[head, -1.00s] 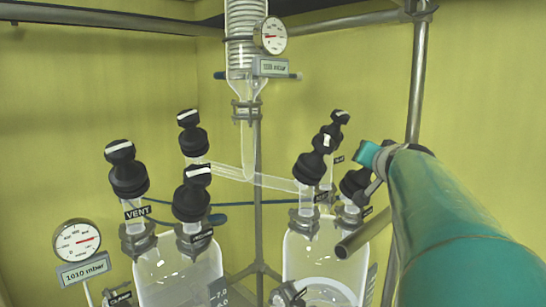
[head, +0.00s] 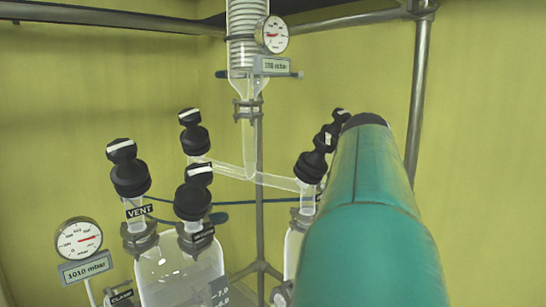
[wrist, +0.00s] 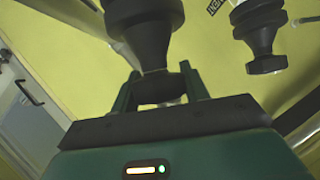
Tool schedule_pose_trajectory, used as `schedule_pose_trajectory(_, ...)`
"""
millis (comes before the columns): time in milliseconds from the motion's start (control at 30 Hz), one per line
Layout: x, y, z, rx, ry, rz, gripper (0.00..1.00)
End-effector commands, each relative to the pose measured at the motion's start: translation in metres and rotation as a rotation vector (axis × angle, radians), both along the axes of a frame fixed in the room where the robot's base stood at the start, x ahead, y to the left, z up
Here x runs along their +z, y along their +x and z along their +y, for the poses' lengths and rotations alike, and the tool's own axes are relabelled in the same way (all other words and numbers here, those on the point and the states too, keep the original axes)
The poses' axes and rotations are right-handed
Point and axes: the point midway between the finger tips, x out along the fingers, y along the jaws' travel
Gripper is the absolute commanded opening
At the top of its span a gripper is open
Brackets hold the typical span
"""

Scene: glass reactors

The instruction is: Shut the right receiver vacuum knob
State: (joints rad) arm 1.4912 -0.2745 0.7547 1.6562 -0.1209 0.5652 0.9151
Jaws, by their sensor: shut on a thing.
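In the wrist view my gripper (wrist: 158,88) is shut on a black stepped knob (wrist: 145,22), with a green finger on each side of its narrow lower part. A second black knob (wrist: 260,35) hangs apart at the upper right, with a partly cut-off label near it. In the head view my teal arm covers most of the right receiver (head: 292,250); only its left edge shows. The gripped knob and my fingers are hidden there. Black knobs (head: 310,166) of the right group show just left of my arm. I cannot read the gripped knob's label.
The left receiver (head: 180,275) carries black knobs, one marked VENT (head: 130,178), with a 1010 mbar gauge (head: 78,240) beside it. A glass condenser (head: 246,40) with a gauge (head: 272,35) stands behind. A metal post (head: 417,110) rises right of my arm.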

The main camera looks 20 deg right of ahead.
Motion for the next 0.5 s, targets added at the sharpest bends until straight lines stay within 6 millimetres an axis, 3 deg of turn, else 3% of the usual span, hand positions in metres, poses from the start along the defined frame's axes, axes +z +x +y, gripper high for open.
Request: schedule_pose_trajectory(500,-0.0032,-0.0022,-0.0006,-0.185,0.106,0.038,0.22)
